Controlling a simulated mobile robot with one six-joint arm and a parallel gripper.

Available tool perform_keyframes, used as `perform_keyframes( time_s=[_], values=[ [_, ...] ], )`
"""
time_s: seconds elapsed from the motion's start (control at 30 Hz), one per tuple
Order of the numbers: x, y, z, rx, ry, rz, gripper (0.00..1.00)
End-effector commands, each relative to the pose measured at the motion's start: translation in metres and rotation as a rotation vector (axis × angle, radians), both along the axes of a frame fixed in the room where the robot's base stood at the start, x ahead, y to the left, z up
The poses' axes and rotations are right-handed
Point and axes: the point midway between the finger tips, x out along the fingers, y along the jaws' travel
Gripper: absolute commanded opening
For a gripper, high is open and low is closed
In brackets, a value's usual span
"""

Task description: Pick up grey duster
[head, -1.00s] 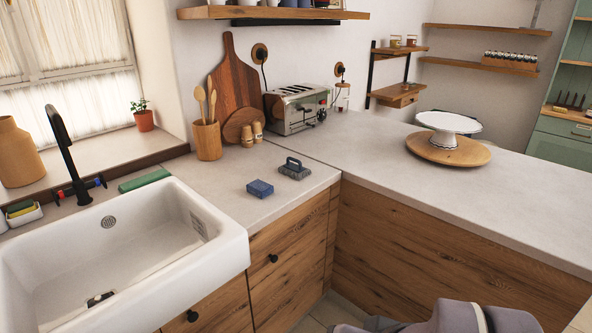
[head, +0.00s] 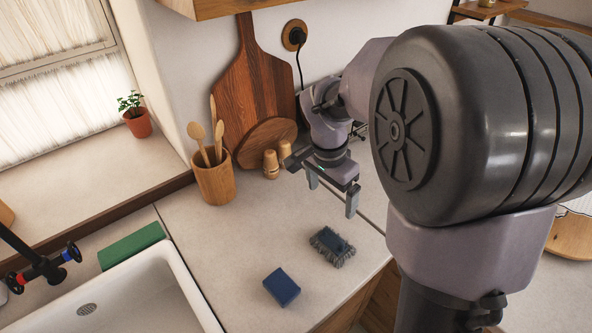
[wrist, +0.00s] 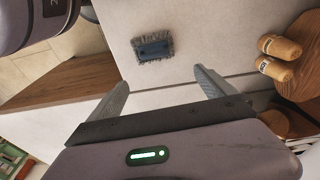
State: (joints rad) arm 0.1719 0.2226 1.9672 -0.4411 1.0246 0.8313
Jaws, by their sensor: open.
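The grey duster (head: 331,247) lies on the counter, with a dark blue-grey back and a grey bristle fringe. It also shows in the wrist view (wrist: 153,47), beyond and between the fingers. My gripper (head: 331,193) is open and empty, above the counter and behind the duster in the head view. In the wrist view, the two fingers of my gripper (wrist: 158,90) are spread wide and do not touch the duster.
A blue sponge block (head: 282,287) lies left of the duster. A wooden utensil pot (head: 213,180), small wooden shakers (head: 271,164) and a cutting board (head: 252,90) stand behind. The white sink (head: 150,290) is at lower left.

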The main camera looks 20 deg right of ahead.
Motion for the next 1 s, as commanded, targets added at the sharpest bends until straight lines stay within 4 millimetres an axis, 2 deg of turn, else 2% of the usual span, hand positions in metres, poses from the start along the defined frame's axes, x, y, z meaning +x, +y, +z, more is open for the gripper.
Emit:
perform_keyframes(
  time_s=[0.03,0.2,0.33,0.5,0.7,0.8,1.0],
  values=[
    [-0.001,-0.001,-0.017,0.001,0.005,-0.001,0.94],
    [0.001,-0.008,-0.071,0.002,0.005,-0.001,0.94],
    [0.003,-0.013,-0.102,0.002,0.004,0.002,0.94],
    [0.004,-0.015,-0.121,0.002,0.002,0.001,0.94],
    [0.001,-0.021,-0.161,0.003,0.003,0.000,0.94],
    [0.002,-0.022,-0.168,0.003,0.001,0.001,0.94],
    [0.002,-0.022,-0.167,0.003,0.000,0.001,0.94]
  ],
)
